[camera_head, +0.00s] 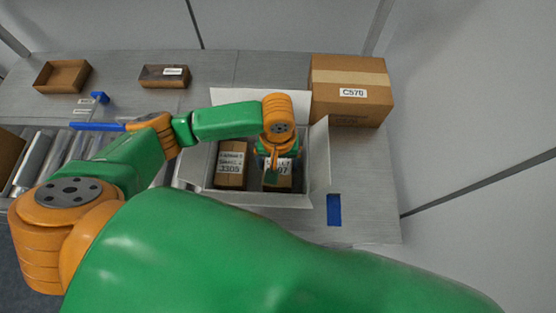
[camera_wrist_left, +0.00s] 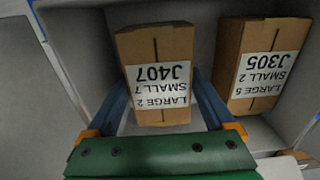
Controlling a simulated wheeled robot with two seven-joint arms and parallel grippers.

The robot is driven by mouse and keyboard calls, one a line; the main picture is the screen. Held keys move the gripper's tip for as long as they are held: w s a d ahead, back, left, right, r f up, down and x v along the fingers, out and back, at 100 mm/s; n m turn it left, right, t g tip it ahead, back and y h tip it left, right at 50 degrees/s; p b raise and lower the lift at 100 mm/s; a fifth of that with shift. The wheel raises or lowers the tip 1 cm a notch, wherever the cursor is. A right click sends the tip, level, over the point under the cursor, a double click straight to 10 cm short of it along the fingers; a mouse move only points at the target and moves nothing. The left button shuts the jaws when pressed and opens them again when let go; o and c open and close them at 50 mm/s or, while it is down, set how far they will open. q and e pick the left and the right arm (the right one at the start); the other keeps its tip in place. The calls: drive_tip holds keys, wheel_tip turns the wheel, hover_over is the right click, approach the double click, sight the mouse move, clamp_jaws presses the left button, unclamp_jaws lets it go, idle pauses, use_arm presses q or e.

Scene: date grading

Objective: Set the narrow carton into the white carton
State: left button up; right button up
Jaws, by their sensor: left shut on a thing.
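The narrow carton (camera_head: 284,183) is a small brown box with a white label reading J407. It also shows in the left wrist view (camera_wrist_left: 158,44). My left gripper (camera_head: 274,164) reaches down from above, and its blue fingers (camera_wrist_left: 160,92) are shut on the carton's two sides. The white carton (camera_head: 319,160) is open, with its flaps spread. The narrow carton is inside its walls, upright, in the right part; I cannot tell whether it touches the floor. My arm and gripper hide part of it in the head view. My right gripper is out of view.
A brown carton labelled J305 (camera_head: 231,152) stands in the white carton, left of the narrow one with a gap. A large carton labelled C570 (camera_head: 349,78) stands behind right. Two brown trays (camera_head: 62,62) (camera_head: 164,72) lie far left. A blue patch (camera_head: 334,210) marks the table at right.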

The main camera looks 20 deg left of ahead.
use_arm(q)
drive_tip(key=shift+f, duration=0.3)
drive_tip(key=o, duration=1.5)
